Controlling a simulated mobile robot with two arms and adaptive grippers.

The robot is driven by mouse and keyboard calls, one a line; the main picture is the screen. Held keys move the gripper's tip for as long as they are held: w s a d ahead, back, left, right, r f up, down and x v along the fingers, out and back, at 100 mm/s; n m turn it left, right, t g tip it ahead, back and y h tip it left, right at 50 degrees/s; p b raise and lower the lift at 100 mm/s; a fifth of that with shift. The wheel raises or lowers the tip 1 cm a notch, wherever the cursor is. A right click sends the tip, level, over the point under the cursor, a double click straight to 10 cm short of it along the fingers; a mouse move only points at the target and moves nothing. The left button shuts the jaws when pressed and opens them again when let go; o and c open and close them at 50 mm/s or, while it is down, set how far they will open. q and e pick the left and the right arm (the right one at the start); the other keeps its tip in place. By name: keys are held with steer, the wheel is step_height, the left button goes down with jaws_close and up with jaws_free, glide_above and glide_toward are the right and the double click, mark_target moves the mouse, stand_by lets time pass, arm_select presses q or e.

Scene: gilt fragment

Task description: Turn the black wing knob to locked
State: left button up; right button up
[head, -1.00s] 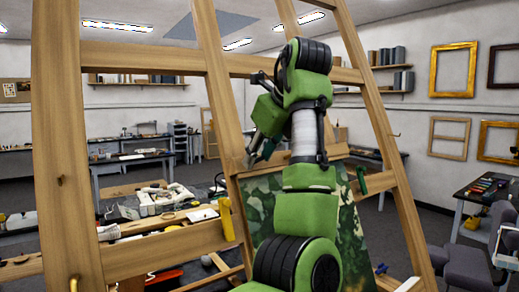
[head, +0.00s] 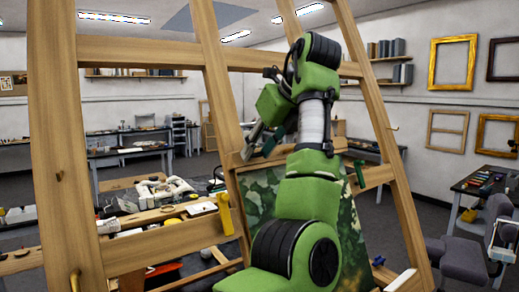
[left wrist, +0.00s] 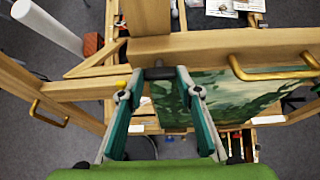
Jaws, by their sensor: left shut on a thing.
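The black wing knob (left wrist: 158,73) shows in the left wrist view at the front edge of a wooden crossbar (left wrist: 225,46). It sits between the fingertips of my left gripper (left wrist: 158,77), which is shut on it. How far the knob is turned cannot be told, as the fingers cover its sides. In the head view, my left gripper (head: 259,142) reaches the easel's crossbar above the painting (head: 262,190); the knob itself is hidden there. My right gripper is in neither view.
The tall wooden easel (head: 60,150) stands close around my arm. It bears a yellow fitting (head: 225,213) and a green one (head: 358,173). Brass handles (left wrist: 270,72) stick out near the gripper. A cluttered bench (head: 165,215) lies behind, and a grey chair (head: 465,260) stands at right.

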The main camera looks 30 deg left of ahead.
arm_select(q)
steer(key=o, duration=1.1)
steer(key=shift+f, duration=0.1)
steer(key=shift+o, duration=0.2)
steer(key=shift+w+a, duration=0.1)
steer(key=shift+a, duration=0.05)
steer(key=v, duration=1.2)
steer(key=shift+w, duration=0.1)
